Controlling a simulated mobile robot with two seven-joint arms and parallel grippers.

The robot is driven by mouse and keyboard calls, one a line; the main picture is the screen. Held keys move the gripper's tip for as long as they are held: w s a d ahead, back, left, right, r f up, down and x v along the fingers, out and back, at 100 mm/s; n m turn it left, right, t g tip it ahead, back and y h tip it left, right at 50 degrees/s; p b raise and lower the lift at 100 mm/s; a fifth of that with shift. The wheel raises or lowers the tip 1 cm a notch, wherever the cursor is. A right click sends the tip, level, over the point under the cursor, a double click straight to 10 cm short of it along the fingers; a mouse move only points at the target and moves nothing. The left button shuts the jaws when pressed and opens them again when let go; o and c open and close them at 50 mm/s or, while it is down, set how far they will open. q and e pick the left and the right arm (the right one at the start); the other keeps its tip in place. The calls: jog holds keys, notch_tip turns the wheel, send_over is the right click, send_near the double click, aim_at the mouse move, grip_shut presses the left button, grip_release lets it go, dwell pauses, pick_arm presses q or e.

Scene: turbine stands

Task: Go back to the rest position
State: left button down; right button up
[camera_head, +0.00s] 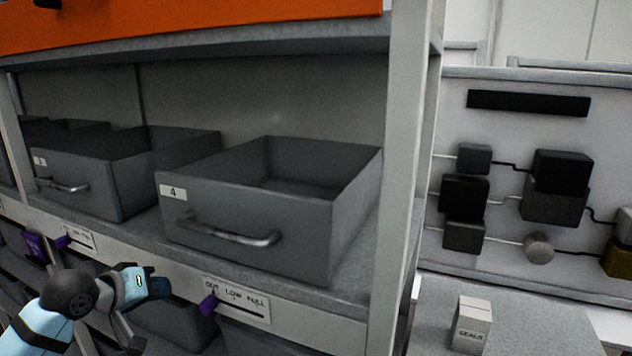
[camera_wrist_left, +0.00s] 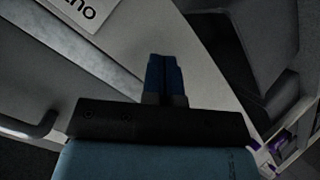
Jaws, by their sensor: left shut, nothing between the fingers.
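My left gripper (camera_head: 160,287) is low on the left in the head view, in front of the shelf's front edge. In the left wrist view its two blue fingertips (camera_wrist_left: 165,75) are together with nothing between them. It is apart from the grey bin marked 4 (camera_head: 250,215), below and to the left of it. The right gripper is not in view.
The shelf rail carries an "OUT LOW FULL" label (camera_head: 237,299) with a purple slider (camera_head: 208,304) at the OUT end. Another grey bin (camera_head: 90,180) stands left. An upright post (camera_head: 400,170) bounds the shelf. A box marked SEALS (camera_head: 471,325) stands right.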

pick_arm(q)
jog(key=s+d+f+m+g+y, duration=0.1)
jog(key=s+d+f+g, duration=0.1)
jog(key=s+f, duration=0.6)
jog(key=s+d+f+m+g+y, duration=0.1)
jog(key=s+d+f+m, duration=0.15)
jog(key=s+f, duration=0.55)
jog(key=s+f+g+y, duration=0.2)
jog(key=s+f, duration=0.1)
jog(key=s, duration=0.6)
jog(key=s+f+g+y, duration=0.1)
jog(key=s+f+g, duration=0.1)
jog(key=s, duration=0.8)
jog(key=w+d+f+m+t+h+p, duration=0.2)
jog(key=w+d+f+t+p, duration=0.3)
jog(key=d+f+t+p, duration=0.1)
jog(key=shift+w+f+t+h, duration=0.3)
jog(key=shift+w+f+t, duration=0.05)
jog(key=shift+f+t, duration=0.4)
